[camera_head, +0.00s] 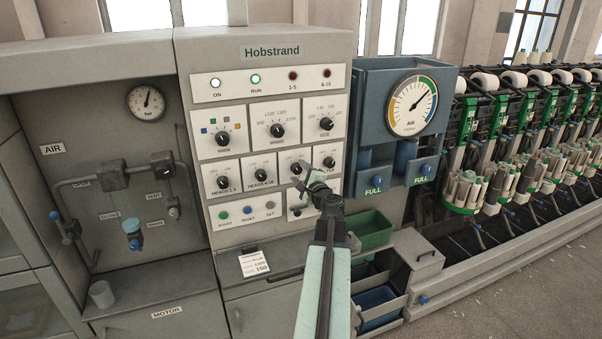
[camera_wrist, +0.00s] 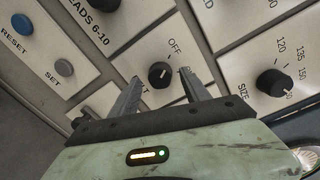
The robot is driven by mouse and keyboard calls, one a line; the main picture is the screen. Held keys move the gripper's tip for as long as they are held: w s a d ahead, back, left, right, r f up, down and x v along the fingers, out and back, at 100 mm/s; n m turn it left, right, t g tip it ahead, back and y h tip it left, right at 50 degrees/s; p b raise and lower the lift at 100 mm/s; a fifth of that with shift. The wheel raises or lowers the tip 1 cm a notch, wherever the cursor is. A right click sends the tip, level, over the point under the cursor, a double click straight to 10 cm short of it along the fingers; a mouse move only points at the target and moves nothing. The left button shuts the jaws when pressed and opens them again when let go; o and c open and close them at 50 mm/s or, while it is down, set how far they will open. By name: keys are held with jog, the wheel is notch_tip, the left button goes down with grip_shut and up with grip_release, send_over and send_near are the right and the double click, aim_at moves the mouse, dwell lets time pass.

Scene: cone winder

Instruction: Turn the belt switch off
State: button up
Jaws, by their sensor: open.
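The control panel carries several dark rotary knobs. In the head view, the third knob in the lower knob row (camera_head: 296,168) is just beside my gripper (camera_head: 314,180), and its name is covered. A dark knob with a white mark and the word OFF (camera_wrist: 160,73) shows in the wrist view, past HEADS 6-10. It looks like the same knob, but no BELT label is readable. My gripper (camera_wrist: 165,95) is open and empty. The knob lies ahead, between the lines of the fingers; contact cannot be told.
The SIZE knob (camera_wrist: 272,83) is near, and the RESET button (camera_wrist: 21,24) and SET button (camera_wrist: 64,67) lie left. A blue gauge unit (camera_head: 402,65) stands right of the panel. Below it are a green bin (camera_head: 372,229) and a grey drawer housing (camera_head: 417,255).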

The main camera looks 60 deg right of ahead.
jog(key=v, duration=0.7)
jog(key=w+a+f+n+g+y, duration=0.1)
jog(key=w+a+f+n+y, duration=0.35)
jog(key=w+a, duration=0.4)
jog(key=w+a+f+n+g+y+b, duration=0.1)
jog(key=w+a+f+n+y, duration=0.35)
jog(key=a, duration=0.75)
jog(key=w+a+f+n+g+y, duration=0.1)
jog(key=w+a+f+n+y, duration=0.3)
jog(key=w+a, duration=0.6)
jog(key=s+a+f+n+g+b, duration=0.1)
jog(key=a+f+n+g, duration=0.3)
jog(key=a, duration=0.6)
jog(key=a+f+n+g, duration=0.2)
jog(key=a+f+n, duration=0.3)
jog(key=a, duration=0.6)
jog(key=s+a+f+n+g+h, duration=0.1)
jog(key=s+a+f+n+g, duration=0.1)
jog(key=a, duration=0.4)
jog(key=s+a+f+n+g+h+b, duration=0.1)
jog(key=s+a+f+n+g+h, duration=0.1)
jog(key=s+a+n, duration=0.3)
jog(key=shift+s+a+g, duration=0.35)
jog(key=shift+a+g, duration=0.3)
jog(key=shift+g, duration=0.05)
